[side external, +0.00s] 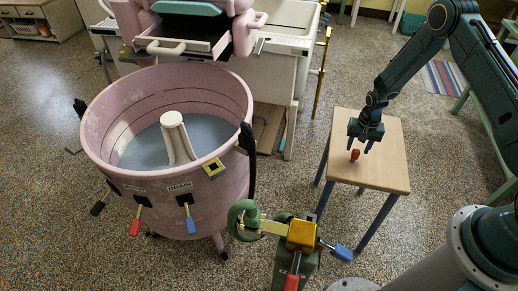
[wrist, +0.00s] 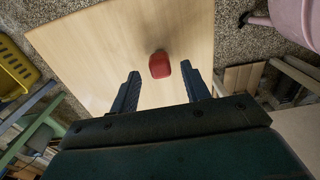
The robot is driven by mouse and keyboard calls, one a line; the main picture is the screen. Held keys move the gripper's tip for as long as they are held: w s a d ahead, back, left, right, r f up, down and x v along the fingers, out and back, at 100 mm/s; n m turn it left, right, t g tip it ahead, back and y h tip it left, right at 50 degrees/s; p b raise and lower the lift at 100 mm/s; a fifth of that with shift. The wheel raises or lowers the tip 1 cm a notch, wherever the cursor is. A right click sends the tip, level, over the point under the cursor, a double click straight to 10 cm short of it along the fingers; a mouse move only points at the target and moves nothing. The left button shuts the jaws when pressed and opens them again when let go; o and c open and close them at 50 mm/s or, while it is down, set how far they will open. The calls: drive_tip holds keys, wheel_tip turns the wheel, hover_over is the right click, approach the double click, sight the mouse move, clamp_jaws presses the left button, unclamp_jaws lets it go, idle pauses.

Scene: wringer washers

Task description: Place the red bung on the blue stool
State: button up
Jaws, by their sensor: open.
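The red bung (side external: 355,155) is on or just above the pale wooden top of the stool (side external: 385,178), which has dark blue legs. In the wrist view, the bung (wrist: 159,66) shows against the bare wooden top (wrist: 105,60), in line with the gap between my fingertips. My gripper (side external: 361,146) is open and points down over the stool, close to the bung. In the wrist view, both fingers of my gripper (wrist: 160,72) are apart, with a gap to the bung on each side. Whether the bung touches the top is hard to tell.
A pink washer tub (side external: 100,130) with a white agitator stands to the left, with a pink wringer (side external: 185,25) behind it. A green and yellow valve fixture (side external: 300,235) with red and blue handles is in front of the stool. The stool top around the bung is clear.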

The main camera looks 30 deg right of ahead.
wheel_tip(320, 180, up, 9)
idle(0.5)
drive_tip(key=shift+r, duration=0.1)
idle(0.4)
wheel_tip(320, 180, up, 14)
drive_tip(key=n+t, duration=0.1)
drive_tip(key=n, duration=0.1)
hover_over(357, 151)
drive_tip(key=a, duration=0.4)
drive_tip(key=s+a+r+n+t, duration=0.1)
drive_tip(key=s+a+r, duration=0.15)
drive_tip(key=r, duration=0.35)
drive_tip(key=s+a+r+n+t, duration=0.1)
drive_tip(key=s+a+r, duration=0.1)
drive_tip(key=s+r, duration=0.3)
drive_tip(key=s+a+r+n+t, duration=0.1)
drive_tip(key=s+a+r+n, duration=0.1)
drive_tip(key=s+r, duration=0.3)
drive_tip(key=s+a+r+n+t, duration=0.1)
drive_tip(key=s+a+r+n, duration=0.2)
drive_tip(key=s, duration=1)
wheel_tip(357, 151, up, 3)
drive_tip(key=shift+s+a+f+t, duration=0.2)
drive_tip(key=shift+s+a+t, duration=0.05)
drive_tip(key=shift+a+t, duration=0.1)
